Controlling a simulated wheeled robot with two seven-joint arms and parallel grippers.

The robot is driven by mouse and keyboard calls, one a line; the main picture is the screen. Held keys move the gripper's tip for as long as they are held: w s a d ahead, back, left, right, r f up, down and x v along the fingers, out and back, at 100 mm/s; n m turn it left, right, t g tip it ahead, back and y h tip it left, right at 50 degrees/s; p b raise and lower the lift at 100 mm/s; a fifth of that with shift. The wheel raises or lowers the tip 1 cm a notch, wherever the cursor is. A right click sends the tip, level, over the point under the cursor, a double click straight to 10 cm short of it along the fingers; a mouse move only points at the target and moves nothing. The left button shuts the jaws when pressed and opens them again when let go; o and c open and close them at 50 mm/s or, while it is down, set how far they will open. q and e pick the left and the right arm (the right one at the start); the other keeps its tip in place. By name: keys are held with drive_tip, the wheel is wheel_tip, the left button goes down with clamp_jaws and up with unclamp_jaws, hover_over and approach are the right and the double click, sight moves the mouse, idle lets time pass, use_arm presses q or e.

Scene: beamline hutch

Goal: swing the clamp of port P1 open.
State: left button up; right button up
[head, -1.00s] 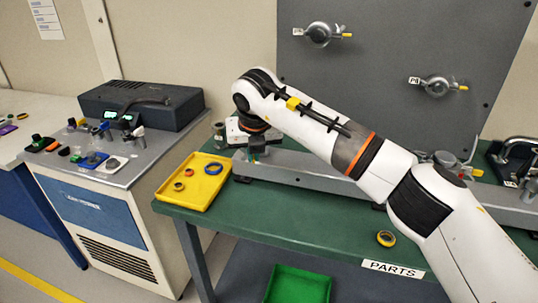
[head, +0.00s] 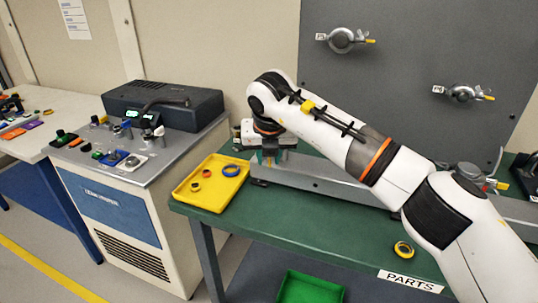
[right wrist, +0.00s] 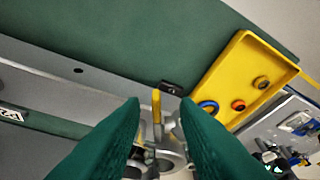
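My right gripper (head: 268,158) points down at the left end of the grey rail on the green bench. In the right wrist view its two green fingers (right wrist: 160,108) are apart. A thin yellow-tipped clamp lever (right wrist: 156,103) stands between them, with gaps visible on both sides. Round metal port parts (right wrist: 170,160) show below the lever, partly hidden by the fingers. I cannot read a P1 label here. A P2 label (right wrist: 12,116) shows at the left of that view. My left gripper is not in view.
A yellow tray (head: 207,205) with several rings lies left of the gripper. A yellow ring (head: 403,250) lies near the PARTS label (head: 410,281). Two clamped ports (head: 342,40) and (head: 463,92) are on the upright grey panel. A green bin (head: 311,288) is below.

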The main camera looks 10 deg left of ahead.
drive_tip(key=b+v, duration=0.2)
drive_tip(key=v, duration=1)
drive_tip(key=shift+f, duration=0.1)
